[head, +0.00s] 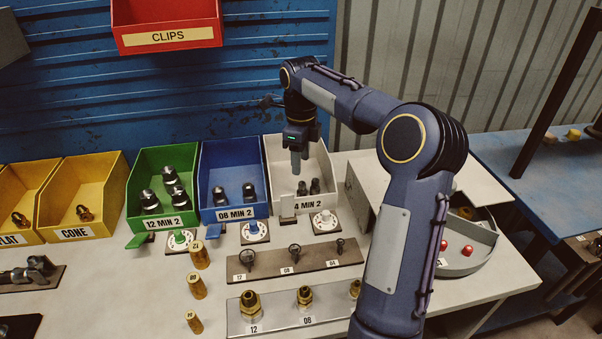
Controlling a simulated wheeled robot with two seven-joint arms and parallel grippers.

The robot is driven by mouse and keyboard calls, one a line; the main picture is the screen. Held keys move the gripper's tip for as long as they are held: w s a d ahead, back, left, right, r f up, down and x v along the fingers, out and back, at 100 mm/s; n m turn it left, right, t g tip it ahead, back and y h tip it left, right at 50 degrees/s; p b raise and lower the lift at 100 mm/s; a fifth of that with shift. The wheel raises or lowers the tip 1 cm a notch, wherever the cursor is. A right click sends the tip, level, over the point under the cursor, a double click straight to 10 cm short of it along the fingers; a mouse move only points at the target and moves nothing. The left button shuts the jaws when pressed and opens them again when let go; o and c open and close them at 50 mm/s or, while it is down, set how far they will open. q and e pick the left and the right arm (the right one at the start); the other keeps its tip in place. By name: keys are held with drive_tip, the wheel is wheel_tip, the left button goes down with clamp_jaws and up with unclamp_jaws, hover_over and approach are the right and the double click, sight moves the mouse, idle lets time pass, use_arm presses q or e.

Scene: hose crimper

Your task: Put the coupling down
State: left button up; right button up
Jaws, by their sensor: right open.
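My right gripper (296,163) points down into the white bin (276,157), whose partly hidden label reads "4 MIN 2". It is open, and I see nothing held between its fingers. Small dark couplings (315,186) stand in the bin's front part, just below the fingertips. The blue bin (229,157) marked "08 MIN 2" holds a few dark couplings (249,191). The green bin (160,160) marked "12 MIN 2" holds larger ones (171,176). My left gripper is not in view.
Yellow bins (92,170) stand at the left. In front are dials, a dark rack (268,273), a metal rack (275,325) and brass pieces (195,285). A red "CLIPS" bin (167,15) hangs above. A grey tray (480,258) with red balls lies right, partly behind my arm.

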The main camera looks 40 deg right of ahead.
wheel_tip(320, 180, up, 3)
drive_tip(key=shift+f, duration=0.1)
idle(0.6)
